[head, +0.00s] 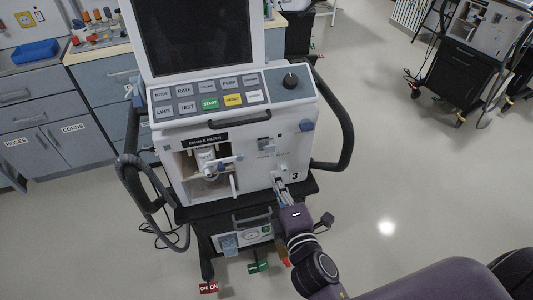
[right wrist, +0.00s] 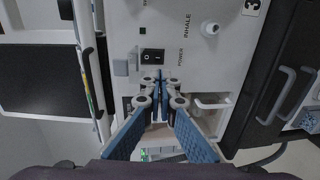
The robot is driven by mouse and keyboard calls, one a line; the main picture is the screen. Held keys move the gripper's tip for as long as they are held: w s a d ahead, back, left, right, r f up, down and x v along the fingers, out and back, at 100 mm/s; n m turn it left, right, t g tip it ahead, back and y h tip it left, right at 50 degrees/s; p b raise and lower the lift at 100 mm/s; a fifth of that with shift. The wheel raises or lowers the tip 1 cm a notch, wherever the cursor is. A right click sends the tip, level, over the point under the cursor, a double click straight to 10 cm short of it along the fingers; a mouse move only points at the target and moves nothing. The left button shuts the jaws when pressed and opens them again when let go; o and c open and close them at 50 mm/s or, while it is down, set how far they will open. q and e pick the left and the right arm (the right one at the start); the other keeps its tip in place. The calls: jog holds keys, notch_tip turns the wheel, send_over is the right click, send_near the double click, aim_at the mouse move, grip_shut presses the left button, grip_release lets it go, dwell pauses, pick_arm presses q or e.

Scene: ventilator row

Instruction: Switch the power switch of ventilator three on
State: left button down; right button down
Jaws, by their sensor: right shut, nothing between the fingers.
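Ventilator three (head: 248,180) stands in the middle of the head view, with the numeral 3 low on the right of its white front. Its power switch (right wrist: 152,55) is a small black rocker with white marks, beside the word POWER in the right wrist view. I cannot tell which side is pressed in. My right gripper (head: 278,182) is in front of the panel's lower right. In the wrist view its blue fingers (right wrist: 162,76) are shut and empty, with the tips just below the switch; touching or apart is unclear. My left gripper is out of view.
An inhale port (right wrist: 211,28) sticks out near the switch. A black side handle (head: 345,125) curves out on the ventilator's right. Another ventilator (head: 485,35) stands at the back right. Grey cabinets (head: 60,145) line the left. The floor (head: 410,170) to the right is clear.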

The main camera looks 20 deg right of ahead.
jog(key=w+f+p, duration=0.1)
jog(key=w, duration=0.9)
jog(key=shift+d, duration=0.2)
jog(key=shift+f, duration=0.1)
jog(key=shift+w+f, duration=0.1)
jog(key=shift+w, duration=0.15)
